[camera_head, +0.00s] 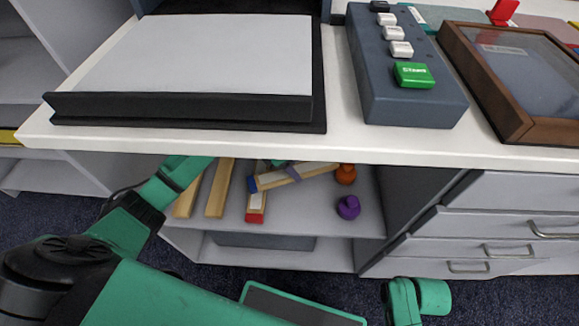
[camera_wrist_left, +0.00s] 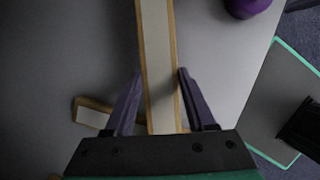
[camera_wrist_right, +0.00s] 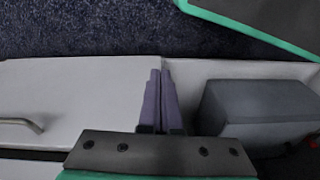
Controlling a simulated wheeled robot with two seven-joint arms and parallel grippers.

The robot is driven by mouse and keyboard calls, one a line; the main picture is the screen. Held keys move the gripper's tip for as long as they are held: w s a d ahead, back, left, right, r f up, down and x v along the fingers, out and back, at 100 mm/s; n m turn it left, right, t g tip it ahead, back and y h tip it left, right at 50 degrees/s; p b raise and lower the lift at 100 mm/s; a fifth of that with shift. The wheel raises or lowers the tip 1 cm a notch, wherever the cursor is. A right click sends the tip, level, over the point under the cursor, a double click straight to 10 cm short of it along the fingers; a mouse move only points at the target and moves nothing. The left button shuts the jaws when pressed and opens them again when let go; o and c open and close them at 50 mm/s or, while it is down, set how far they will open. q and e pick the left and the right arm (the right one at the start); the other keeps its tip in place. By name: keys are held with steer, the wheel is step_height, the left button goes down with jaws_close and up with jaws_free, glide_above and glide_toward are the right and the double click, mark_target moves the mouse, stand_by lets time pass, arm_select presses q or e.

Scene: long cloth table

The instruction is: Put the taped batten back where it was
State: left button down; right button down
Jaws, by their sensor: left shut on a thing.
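My left gripper (camera_head: 289,172) reaches under the tabletop and is shut on a batten (camera_head: 318,169) with a blue end and a pale top face. The batten lies slantwise over the shelf; I cannot tell whether it touches the shelf. In the left wrist view the batten (camera_wrist_left: 158,60) runs between the purple fingers of the left gripper (camera_wrist_left: 160,88). A batten with a red end (camera_head: 256,207) lies partly beneath it. Two plain battens (camera_head: 219,190) (camera_head: 188,196) lie to the left. My right gripper (camera_wrist_right: 161,92) is shut and empty near the cabinet.
A purple object (camera_head: 348,207) and an orange one (camera_head: 345,174) stand on the shelf right of the battens. A grey box (camera_head: 265,242) sits on the lower shelf. The white tabletop (camera_head: 340,147) overhangs the shelf. Drawers (camera_head: 485,222) stand at the right.

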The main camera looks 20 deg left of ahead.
arm_select(q)
steer(key=shift+d+r, duration=0.1)
steer(key=shift+d, duration=0.05)
steer(key=shift+f+b, duration=0.35)
steer(key=shift+c, duration=1.2)
jaws_free()
arm_select(e)
steer(key=shift+a+r, duration=0.1)
steer(key=shift+r, duration=0.65)
arm_select(q)
steer(key=shift+r, duration=0.1)
